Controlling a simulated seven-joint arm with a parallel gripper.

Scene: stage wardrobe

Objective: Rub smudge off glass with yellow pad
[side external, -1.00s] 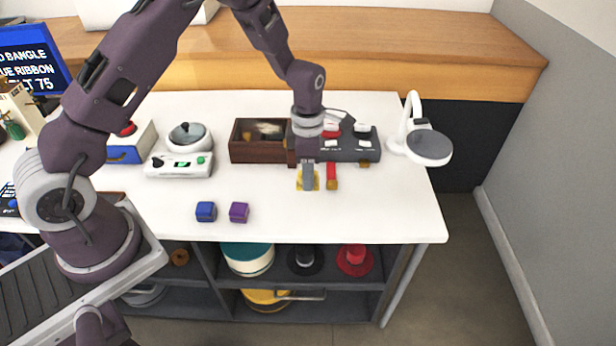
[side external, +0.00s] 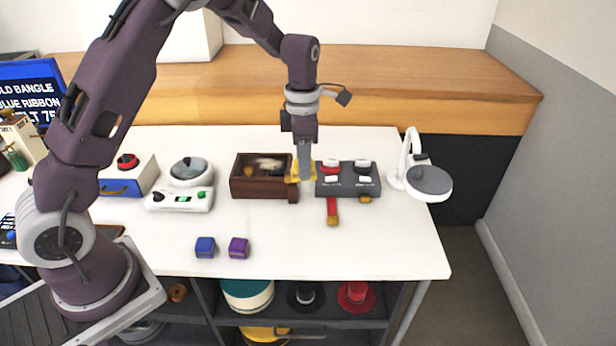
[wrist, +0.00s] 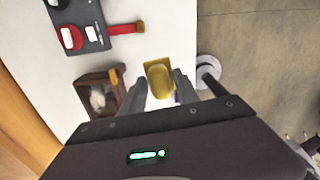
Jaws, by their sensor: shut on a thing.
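My gripper (side external: 304,178) is shut on the yellow pad (side external: 292,180) and holds it in the air between the brown box and the grey panel. In the wrist view the pad (wrist: 160,75) sits between the fingers. The open-looking brown box (side external: 240,188) has a whitish, blurry patch (side external: 267,163) in its top. The patch also shows in the wrist view (wrist: 101,97). I cannot tell whether it is a smudge on glass or something inside.
A dark grey panel (side external: 347,188) with red and white buttons stands right of the gripper, with a red-handled piece (side external: 331,207) before it. A white lamp (side external: 429,180) is at the right. Blue (side external: 205,247) and purple (side external: 239,248) cubes lie in front. The front right tabletop is clear.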

